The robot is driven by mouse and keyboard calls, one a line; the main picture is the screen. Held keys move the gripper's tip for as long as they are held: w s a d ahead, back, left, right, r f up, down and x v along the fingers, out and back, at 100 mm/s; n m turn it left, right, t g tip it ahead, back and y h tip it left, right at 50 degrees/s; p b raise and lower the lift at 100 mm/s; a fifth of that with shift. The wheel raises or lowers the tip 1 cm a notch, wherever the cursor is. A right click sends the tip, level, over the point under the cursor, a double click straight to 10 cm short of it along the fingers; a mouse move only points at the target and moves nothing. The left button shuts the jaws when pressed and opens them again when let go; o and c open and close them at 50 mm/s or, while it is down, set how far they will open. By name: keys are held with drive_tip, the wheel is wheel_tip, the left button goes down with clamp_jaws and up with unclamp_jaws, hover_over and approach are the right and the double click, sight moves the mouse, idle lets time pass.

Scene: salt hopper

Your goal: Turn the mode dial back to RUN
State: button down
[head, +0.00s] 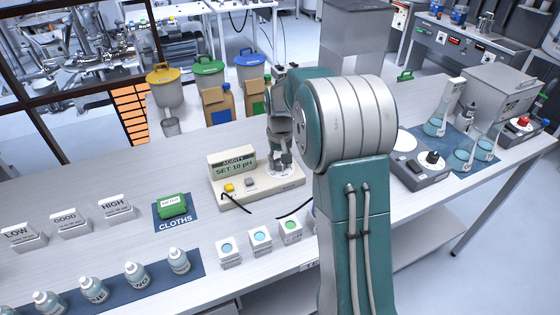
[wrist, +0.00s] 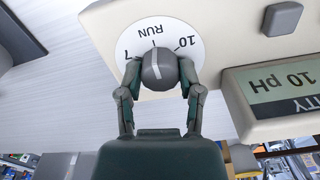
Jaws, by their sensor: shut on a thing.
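The acidity meter (head: 262,188) is a cream box with a display reading "SET 10 pH"; the display also shows in the wrist view (wrist: 283,85). The mode dial (wrist: 159,68) is a dark round knob with a pale stripe, on a white disc marked 7, RUN and 10. The labels appear upside down in the wrist view. The stripe runs up toward the RUN mark. My gripper (wrist: 159,75) is shut on the dial, one finger on each side. In the head view my gripper (head: 280,158) is over the meter's right end and hides the dial.
A yellow button (head: 229,188) and a grey button (head: 250,182) sit on the meter. A green cloth pack (head: 172,205) lies to the left. A stirrer plate (head: 420,168) stands to the right.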

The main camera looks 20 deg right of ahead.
sight(279, 162)
drive_tip(key=shift+w+r, duration=0.1)
drive_tip(key=shift+w, duration=0.05)
drive_tip(key=shift+c, duration=1.3)
unclamp_jaws()
wheel_tip(279, 162, up, 12)
drive_tip(key=s+a+r+n+t, duration=0.1)
drive_tip(key=s+a+r+t, duration=0.2)
drive_tip(key=s, duration=0.4)
drive_tip(key=s+a+r, duration=0.3)
drive_tip(key=s+a, duration=0.1)
drive_tip(key=s, duration=0.4)
drive_tip(key=s+a+f+t, duration=0.1)
drive_tip(key=s+a+f, duration=0.1)
drive_tip(key=s, duration=0.4)
drive_tip(key=s+a+f+n+t, duration=0.1)
drive_tip(key=s+f, duration=0.1)
drive_tip(key=s, duration=0.5)
drive_tip(key=shift+a+t, duration=0.3)
drive_tip(key=shift+a, duration=0.1)
